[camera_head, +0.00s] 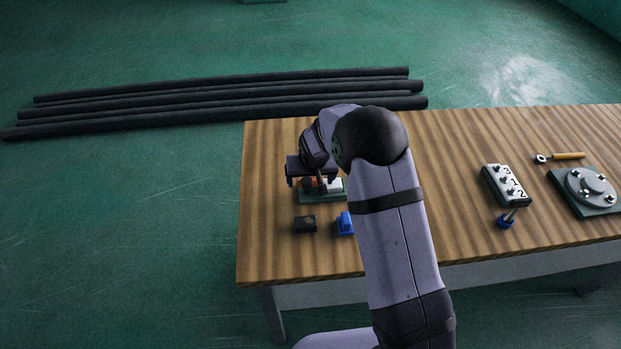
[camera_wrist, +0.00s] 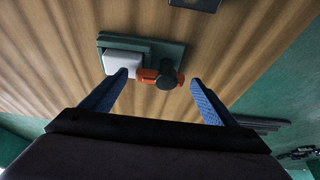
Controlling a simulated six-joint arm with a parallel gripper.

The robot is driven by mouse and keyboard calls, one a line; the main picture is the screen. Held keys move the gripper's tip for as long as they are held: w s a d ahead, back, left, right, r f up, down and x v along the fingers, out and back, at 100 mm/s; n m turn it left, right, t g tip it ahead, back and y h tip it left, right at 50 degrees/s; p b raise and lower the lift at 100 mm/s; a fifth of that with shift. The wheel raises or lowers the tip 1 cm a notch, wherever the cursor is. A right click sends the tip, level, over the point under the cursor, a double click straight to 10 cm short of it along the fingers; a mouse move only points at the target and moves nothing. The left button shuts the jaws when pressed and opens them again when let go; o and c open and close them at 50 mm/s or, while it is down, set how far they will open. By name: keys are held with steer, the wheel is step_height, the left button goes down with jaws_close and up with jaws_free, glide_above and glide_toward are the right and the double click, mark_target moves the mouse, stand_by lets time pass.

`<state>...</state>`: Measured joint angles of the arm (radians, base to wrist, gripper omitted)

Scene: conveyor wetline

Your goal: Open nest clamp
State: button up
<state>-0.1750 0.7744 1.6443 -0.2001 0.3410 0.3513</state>
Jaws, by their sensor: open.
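The nest clamp stands on a green base plate (camera_wrist: 178,50) on the wooden table. In the wrist view it has a white block (camera_wrist: 122,63), an orange part (camera_wrist: 147,77) and a black round-topped knob (camera_wrist: 167,75). In the head view the green base (camera_head: 320,197) shows partly under my gripper (camera_head: 306,183), with the white block (camera_head: 335,186) beside it. In the wrist view my gripper (camera_wrist: 158,82) is open, its two blue fingers apart, with the knob and orange part showing between them. Whether a finger touches the clamp I cannot tell.
A black block (camera_head: 304,224) and a blue part (camera_head: 345,223) lie in front of the clamp. Mid-table is clear.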

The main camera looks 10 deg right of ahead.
steer(key=shift+c, duration=0.3)
steer(key=c, duration=1)
